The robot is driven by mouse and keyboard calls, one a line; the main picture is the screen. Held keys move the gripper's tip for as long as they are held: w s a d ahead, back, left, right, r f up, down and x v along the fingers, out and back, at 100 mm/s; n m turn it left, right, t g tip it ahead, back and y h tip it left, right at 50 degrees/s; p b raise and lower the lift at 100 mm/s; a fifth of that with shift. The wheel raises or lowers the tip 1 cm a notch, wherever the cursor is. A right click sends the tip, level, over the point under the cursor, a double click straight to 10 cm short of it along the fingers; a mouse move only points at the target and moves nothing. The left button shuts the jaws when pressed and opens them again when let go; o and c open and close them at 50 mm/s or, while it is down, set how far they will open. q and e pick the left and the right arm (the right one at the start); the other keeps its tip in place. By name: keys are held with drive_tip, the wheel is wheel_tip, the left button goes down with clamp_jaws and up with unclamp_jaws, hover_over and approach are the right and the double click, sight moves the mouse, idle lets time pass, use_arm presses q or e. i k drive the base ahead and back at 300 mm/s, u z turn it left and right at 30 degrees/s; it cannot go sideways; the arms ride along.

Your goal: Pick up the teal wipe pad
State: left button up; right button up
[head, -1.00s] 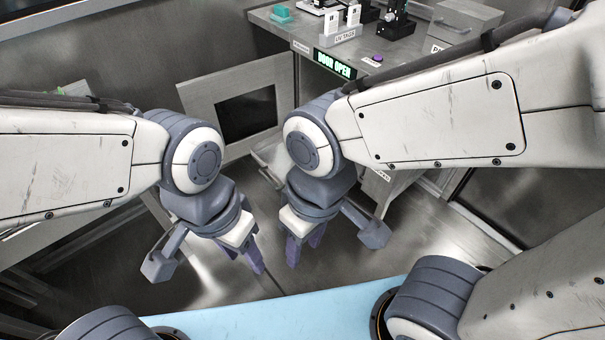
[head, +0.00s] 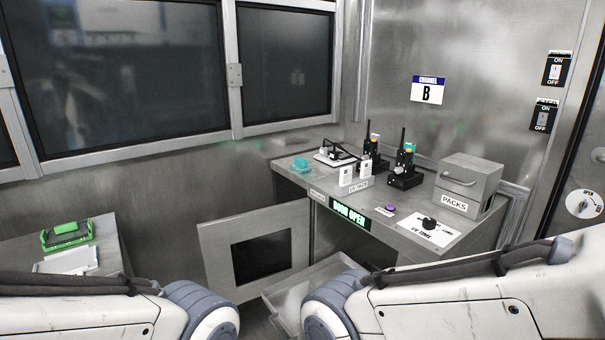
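My two arms show only in part along the bottom of the head view, left and right. Both grippers are below the picture and hidden, so nothing shows of what they hold. No part of my arms touches the pad.
Radios (head: 405,168), white tags in a holder (head: 355,178), a purple button (head: 391,209), a black knob (head: 429,223) and a PACKS box (head: 468,185) stand on the counter. Below it, a door panel (head: 256,253) hangs open. A green-topped device (head: 67,235) sits on a left bench.

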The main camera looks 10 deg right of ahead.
sight(301, 164)
drive_tip(key=z, duration=0.05)
drive_tip(key=i, duration=0.95)
drive_tip(key=u, duration=0.2)
